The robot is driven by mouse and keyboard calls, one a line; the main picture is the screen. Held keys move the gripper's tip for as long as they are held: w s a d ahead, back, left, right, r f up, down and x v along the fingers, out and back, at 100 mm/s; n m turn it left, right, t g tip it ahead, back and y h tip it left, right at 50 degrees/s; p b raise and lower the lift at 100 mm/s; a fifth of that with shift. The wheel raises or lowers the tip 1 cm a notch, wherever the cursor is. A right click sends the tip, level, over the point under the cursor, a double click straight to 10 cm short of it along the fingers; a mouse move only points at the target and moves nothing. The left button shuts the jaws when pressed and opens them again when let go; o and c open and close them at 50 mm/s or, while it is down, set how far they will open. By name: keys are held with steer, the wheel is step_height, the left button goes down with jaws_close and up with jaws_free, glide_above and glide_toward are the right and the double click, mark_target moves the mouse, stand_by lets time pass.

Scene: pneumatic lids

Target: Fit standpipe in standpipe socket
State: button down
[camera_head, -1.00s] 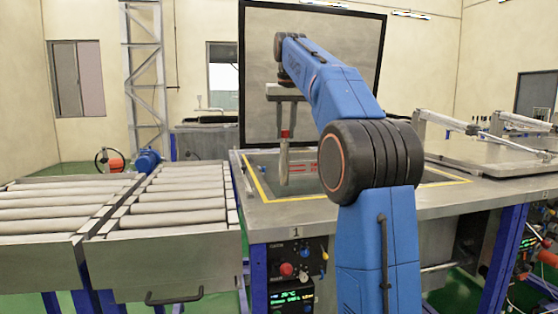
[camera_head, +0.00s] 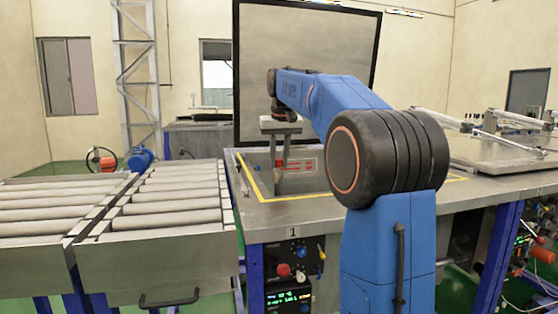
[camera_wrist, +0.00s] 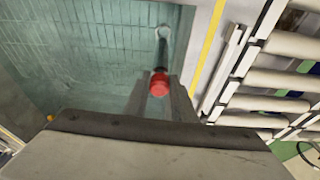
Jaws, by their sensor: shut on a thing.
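The standpipe is a grey upright tube with a red collar near its top. In the head view the standpipe (camera_head: 279,184) hangs below my gripper (camera_head: 281,161), its lower part reaching into the tank opening in the bench. In the wrist view the standpipe's red top (camera_wrist: 159,84) sits between the two fingers of my gripper (camera_wrist: 160,88), which is shut on it. The grey tube runs away from the camera toward the tiled tank floor (camera_wrist: 95,45).
A yellow line (camera_head: 262,187) borders the tank opening on the metal bench (camera_head: 300,208). A roller conveyor (camera_head: 165,215) stands to the left, and a dark-framed panel (camera_head: 305,75) rises behind. A lid with metal arms (camera_head: 505,150) lies at the right.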

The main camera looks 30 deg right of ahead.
mark_target(279, 186)
steer(key=shift+f, duration=5.15)
steer(key=c, duration=1.4)
jaws_free()
steer(key=v, duration=0.7)
steer(key=v, duration=1.7)
steer(key=shift+r, duration=0.2)
